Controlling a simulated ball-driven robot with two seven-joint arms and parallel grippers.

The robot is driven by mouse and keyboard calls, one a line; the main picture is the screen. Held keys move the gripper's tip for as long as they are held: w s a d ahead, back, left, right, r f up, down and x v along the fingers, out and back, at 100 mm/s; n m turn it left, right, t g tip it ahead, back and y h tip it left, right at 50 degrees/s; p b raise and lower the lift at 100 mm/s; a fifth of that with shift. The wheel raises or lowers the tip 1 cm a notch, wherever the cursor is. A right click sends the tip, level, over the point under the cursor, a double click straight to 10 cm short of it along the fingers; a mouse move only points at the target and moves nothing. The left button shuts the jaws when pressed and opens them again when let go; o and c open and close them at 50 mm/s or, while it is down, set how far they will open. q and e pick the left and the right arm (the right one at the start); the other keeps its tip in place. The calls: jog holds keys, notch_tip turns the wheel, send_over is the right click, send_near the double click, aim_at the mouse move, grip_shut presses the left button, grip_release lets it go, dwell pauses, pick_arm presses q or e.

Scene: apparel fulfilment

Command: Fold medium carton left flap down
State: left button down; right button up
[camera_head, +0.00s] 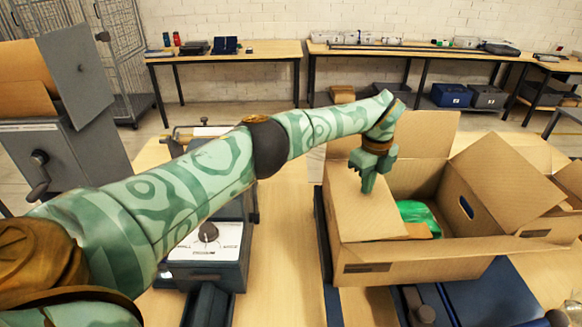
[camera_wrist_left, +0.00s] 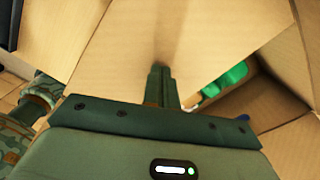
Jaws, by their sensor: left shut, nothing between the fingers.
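The medium carton (camera_head: 420,258) stands on the table at the right, its top partly open. Its left flap (camera_head: 355,207) leans inward over the left part of the opening, and it also shows in the left wrist view (camera_wrist_left: 125,60). My left gripper (camera_head: 367,184) is shut and empty, pointing down at this flap. Its closed fingertips (camera_wrist_left: 160,72) are at or very near the flap's surface; I cannot tell whether they touch. Green contents (camera_head: 418,214) show inside, partly covered by the flap. My right gripper is not in view.
The carton's back flap (camera_head: 424,133) stands up, and a large right panel (camera_head: 510,180) tilts outward. A grey cabinet (camera_head: 65,150) stands at far left.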

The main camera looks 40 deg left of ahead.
pick_arm(q)
jog(key=shift+r, duration=0.1)
jog(key=shift+f, duration=0.45)
notch_tip(320, 180, up, 9)
jog(key=p, duration=0.6)
dwell(0.4)
